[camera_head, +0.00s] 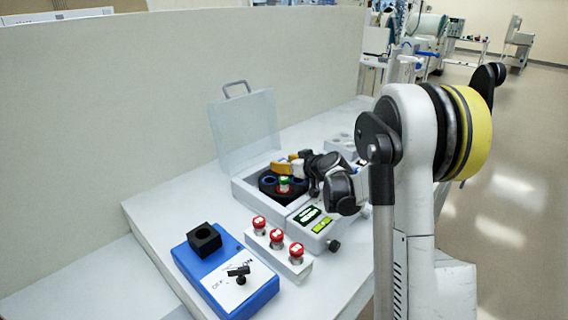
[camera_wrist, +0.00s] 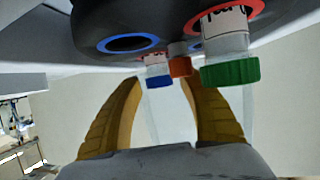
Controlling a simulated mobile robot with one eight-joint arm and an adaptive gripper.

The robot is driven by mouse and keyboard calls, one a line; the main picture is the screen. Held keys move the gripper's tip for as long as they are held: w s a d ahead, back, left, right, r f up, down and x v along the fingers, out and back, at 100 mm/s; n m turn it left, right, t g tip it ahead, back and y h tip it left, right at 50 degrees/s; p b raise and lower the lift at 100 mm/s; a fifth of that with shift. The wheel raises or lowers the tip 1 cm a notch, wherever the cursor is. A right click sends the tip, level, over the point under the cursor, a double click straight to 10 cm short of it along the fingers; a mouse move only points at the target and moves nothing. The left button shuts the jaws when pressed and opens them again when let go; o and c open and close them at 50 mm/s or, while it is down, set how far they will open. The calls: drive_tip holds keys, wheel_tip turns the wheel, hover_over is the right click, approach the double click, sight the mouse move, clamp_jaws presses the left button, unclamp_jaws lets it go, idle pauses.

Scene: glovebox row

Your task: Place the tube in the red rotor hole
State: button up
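The green-capped tube (camera_head: 284,182) stands upright in the red-ringed hole (camera_head: 284,192) of the dark rotor (camera_head: 266,191). In the wrist view, which is upside down, the green-capped tube (camera_wrist: 229,70) sits in the red ring (camera_wrist: 258,8). My gripper (camera_head: 285,166) is just above and behind this tube in the head view. Its yellow fingers are apart in the wrist view (camera_wrist: 163,92), with nothing held between them. The tube is apart from the fingers. A blue-capped tube (camera_wrist: 157,80) also stands in the rotor, farther off.
The centrifuge's clear lid (camera_head: 243,130) stands open behind the rotor. A white rack (camera_head: 279,257) with several red-capped tubes and a blue device (camera_head: 262,297) with a black block (camera_head: 204,239) stand in front. A high partition (camera_head: 180,90) runs behind the bench.

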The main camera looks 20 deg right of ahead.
drive_tip(key=shift+r, duration=0.3)
drive_tip(key=p+v, duration=0.4)
drive_tip(key=v, duration=0.7)
drive_tip(key=shift+s+r, duration=0.1)
drive_tip(key=shift+s, duration=0.2)
drive_tip(key=s+a+r+g, duration=0.2)
drive_tip(key=s+a+r, duration=0.1)
drive_tip(key=s+a, duration=0.5)
drive_tip(key=s+a+m+g+h, duration=0.1)
drive_tip(key=s+a, duration=0.3)
drive_tip(key=s, duration=0.7)
drive_tip(key=s+a+m+g+h, duration=0.1)
drive_tip(key=s+a+g, duration=0.2)
drive_tip(key=s, duration=0.7)
drive_tip(key=shift+s+a+f+h, duration=0.35)
drive_tip(key=shift+a+f, duration=0.1)
drive_tip(key=shift+a, duration=0.8)
